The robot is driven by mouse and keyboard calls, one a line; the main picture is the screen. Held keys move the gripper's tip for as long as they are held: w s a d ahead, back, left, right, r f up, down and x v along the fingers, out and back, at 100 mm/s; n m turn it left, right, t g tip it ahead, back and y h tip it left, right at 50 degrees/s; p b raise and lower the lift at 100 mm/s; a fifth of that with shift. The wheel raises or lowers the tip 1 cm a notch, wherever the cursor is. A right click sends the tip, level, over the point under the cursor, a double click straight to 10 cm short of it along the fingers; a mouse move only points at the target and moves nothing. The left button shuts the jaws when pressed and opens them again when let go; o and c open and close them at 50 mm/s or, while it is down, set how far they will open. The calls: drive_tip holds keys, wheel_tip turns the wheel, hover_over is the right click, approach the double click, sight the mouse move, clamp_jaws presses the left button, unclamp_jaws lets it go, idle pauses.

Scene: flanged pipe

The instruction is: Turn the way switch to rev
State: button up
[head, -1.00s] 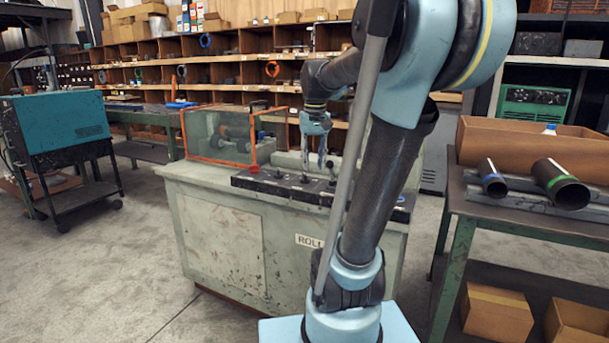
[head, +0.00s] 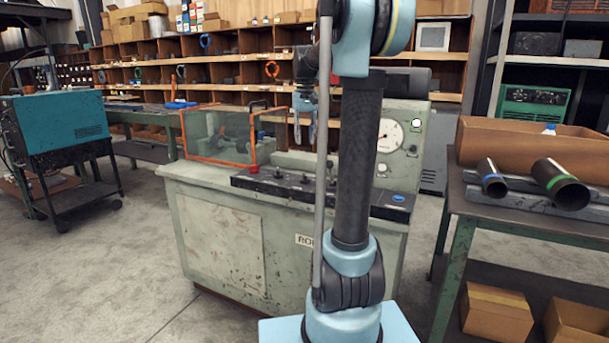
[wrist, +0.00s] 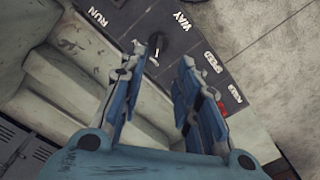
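The way switch (wrist: 168,42) is a dark round knob with a pale pointer mark, beside the word WAY on the black control panel (wrist: 140,14). In the wrist view my gripper (wrist: 170,52) is open and empty, its two blue fingers apart. The left fingertip overlaps the knob's edge in the picture; I cannot tell whether it touches. In the head view my gripper (head: 304,143) hangs above the panel (head: 257,184) of the grey-green machine (head: 222,230), with clear height between. Which panel knob is the way switch there is too small to tell.
A red button (wrist: 222,106) sits on the panel near the right finger. An orange-framed clear guard (head: 218,137) stands at the machine's left. A gauge (head: 388,136) is on its upright housing. A bench with pipes (head: 560,183) stands at the right.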

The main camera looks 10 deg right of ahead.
sight(305, 175)
wheel_tip(305, 175, down, 14)
drive_tip(key=shift+f, duration=0.1)
idle(0.5)
drive_tip(key=shift+c, duration=0.2)
clamp_jaws()
